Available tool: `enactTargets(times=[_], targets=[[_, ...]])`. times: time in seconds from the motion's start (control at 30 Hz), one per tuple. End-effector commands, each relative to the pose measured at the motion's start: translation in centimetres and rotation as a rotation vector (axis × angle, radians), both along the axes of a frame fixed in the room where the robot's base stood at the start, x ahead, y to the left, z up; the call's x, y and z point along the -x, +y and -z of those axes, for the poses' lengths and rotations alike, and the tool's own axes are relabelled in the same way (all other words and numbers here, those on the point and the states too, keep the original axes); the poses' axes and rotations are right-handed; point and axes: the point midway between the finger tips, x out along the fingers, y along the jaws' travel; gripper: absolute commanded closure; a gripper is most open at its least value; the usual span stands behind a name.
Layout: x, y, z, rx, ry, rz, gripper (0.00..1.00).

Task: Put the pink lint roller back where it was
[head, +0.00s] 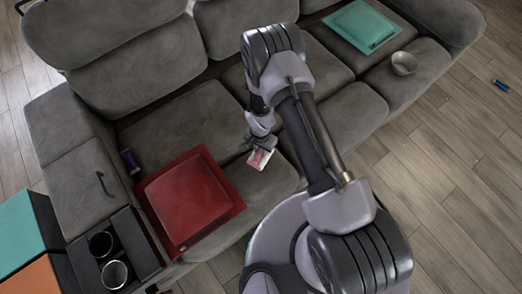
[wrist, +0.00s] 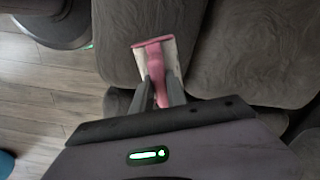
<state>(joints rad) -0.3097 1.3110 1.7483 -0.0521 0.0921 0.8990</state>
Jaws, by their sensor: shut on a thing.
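The pink lint roller (head: 259,158) is pink and white and shows at the tip of my gripper (head: 262,148) in the head view. In the wrist view the lint roller (wrist: 155,60) has a pink handle between the two fingers of my gripper (wrist: 158,88), with its white and pink head beyond the fingertips. My gripper is shut on it, over the front part of the grey sofa seat (head: 215,115). I cannot tell whether the roller touches the cushion.
A red square box or cushion (head: 190,197) lies on the seat to the left. A purple item (head: 130,161) sits by the armrest. A teal cushion (head: 362,26) and a bowl (head: 404,63) are on the right seats. Cups (head: 115,272) stand in the console.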

Motion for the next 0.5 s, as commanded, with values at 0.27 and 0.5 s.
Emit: enactTargets(times=[0.27,0.5], targets=[[-1.4,0.0,3.3,0.001,0.002,-0.001,1.0],[-1.5,0.1,3.6,0.001,0.0,0.0,1.0]])
